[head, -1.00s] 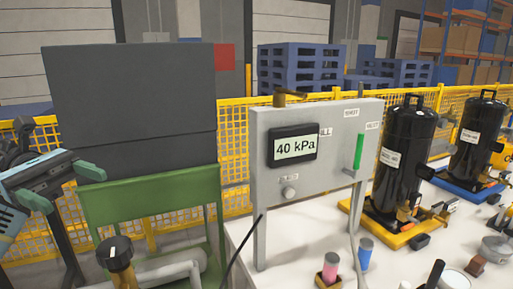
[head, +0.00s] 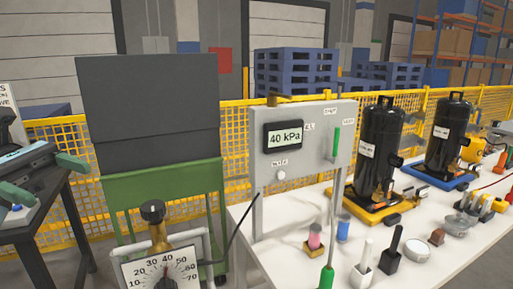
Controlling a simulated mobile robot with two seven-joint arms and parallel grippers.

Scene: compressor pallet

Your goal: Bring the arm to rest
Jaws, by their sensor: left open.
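My left gripper (head: 46,190) is at the left edge of the head view, with its green-tipped fingers spread apart and nothing between them. It shows in front of a dark table (head: 62,215); I cannot tell how far above it. Part of the arm is cut off by the picture edge. My right gripper is not in view.
A green stand with a dark box (head: 150,110) is right of the gripper. A dial gauge (head: 160,270) stands low in front. A grey panel reading 40 kPa (head: 310,160) and black compressors (head: 380,150) stand at the white bench (head: 290,255). A yellow fence (head: 240,175) runs behind.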

